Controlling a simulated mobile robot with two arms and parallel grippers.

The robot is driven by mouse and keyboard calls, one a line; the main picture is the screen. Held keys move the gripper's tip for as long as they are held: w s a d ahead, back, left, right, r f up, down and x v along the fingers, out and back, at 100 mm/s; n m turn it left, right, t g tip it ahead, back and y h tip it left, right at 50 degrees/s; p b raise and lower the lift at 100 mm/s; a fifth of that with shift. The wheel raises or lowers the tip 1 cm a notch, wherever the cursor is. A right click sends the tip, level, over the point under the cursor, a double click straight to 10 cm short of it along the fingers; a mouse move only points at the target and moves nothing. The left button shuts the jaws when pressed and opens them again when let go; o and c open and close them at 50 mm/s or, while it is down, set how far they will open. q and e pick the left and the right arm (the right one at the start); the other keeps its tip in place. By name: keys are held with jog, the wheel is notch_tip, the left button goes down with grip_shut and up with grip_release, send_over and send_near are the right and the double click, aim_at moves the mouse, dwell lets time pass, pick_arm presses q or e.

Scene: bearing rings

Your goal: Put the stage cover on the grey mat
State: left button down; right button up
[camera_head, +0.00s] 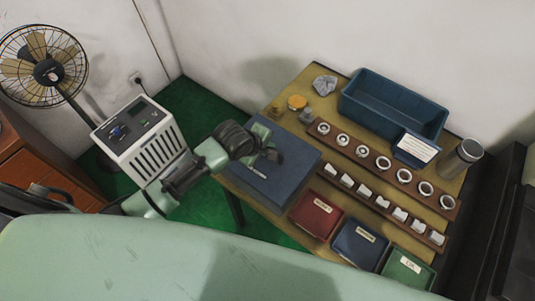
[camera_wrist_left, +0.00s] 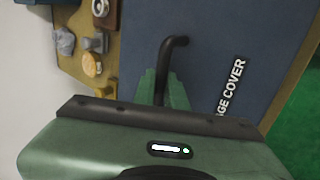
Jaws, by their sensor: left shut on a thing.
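The stage cover (camera_head: 297,163) is a dark blue square lid or box at the left end of the wooden table. In the left wrist view, the cover (camera_wrist_left: 235,32) shows a black bent handle (camera_wrist_left: 168,58) and a label ending in "GE COVER". My left gripper (camera_head: 266,155) is over the cover, and in the left wrist view its green fingers (camera_wrist_left: 163,92) are shut on the handle. I cannot tell whether the cover rests on the table or is slightly raised. I see no grey mat. My right gripper is not in view.
On the table, red (camera_head: 314,214), blue (camera_head: 360,244) and green (camera_head: 407,270) trays line the front edge. Wooden racks (camera_head: 372,157) hold several metal rings. A blue bin (camera_head: 392,108) stands at the back, a metal cylinder (camera_head: 461,160) at right. A fan (camera_head: 45,68) stands left.

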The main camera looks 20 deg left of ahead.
pick_arm(q)
jog(key=shift+f, duration=2.3)
jog(key=c, duration=1.5)
grip_release()
jog(key=shift+f, duration=0.15)
jog(key=shift+o, duration=0.2)
jog(key=v, duration=1.2)
